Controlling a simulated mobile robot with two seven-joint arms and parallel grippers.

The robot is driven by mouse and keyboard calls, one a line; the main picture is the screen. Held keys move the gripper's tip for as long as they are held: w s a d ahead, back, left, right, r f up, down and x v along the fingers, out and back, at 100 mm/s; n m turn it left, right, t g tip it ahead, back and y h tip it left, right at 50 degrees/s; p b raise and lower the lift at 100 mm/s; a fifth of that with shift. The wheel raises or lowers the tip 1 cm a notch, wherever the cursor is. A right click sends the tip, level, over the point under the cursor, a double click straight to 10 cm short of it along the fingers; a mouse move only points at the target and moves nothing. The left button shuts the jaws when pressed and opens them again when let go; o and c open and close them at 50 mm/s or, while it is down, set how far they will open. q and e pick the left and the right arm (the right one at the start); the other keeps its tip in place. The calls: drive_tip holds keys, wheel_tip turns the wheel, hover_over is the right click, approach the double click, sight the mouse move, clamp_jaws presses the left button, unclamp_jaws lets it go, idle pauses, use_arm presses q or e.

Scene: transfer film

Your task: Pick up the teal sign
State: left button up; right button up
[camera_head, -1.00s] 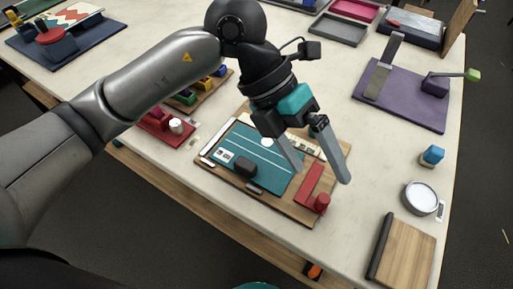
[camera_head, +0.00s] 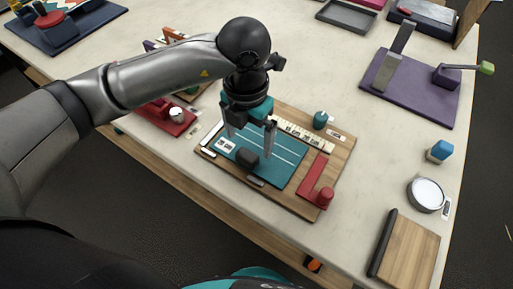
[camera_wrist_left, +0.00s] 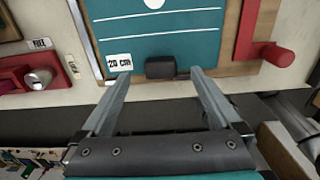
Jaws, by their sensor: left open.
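The teal sign (camera_head: 285,155) is a flat panel with white lines, lying on a wooden board at the table's front edge. A dark block (camera_head: 247,158) sits near its front edge. My left gripper (camera_head: 248,147) is open and points down over the sign's left front part. In the left wrist view the sign (camera_wrist_left: 205,45) fills the top, with a "20 cm" label. The open fingertips (camera_wrist_left: 160,73) appear on either side of the dark block (camera_wrist_left: 160,67), with nothing held. Their height above the sign is hard to tell. My right gripper is not in view.
The wooden board (camera_head: 340,150) also carries a red L-shaped piece with a knob (camera_head: 326,195) and a row of pale tiles (camera_head: 300,131). A teal round object (camera_head: 320,119) stands behind. A red block tool (camera_head: 168,116) lies left.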

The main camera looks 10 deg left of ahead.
sight(250, 151)
use_arm(q)
drive_tip(key=shift+w+f, duration=0.1)
drive_tip(key=shift+f, duration=2.7)
drive_tip(key=shift+d, duration=0.1)
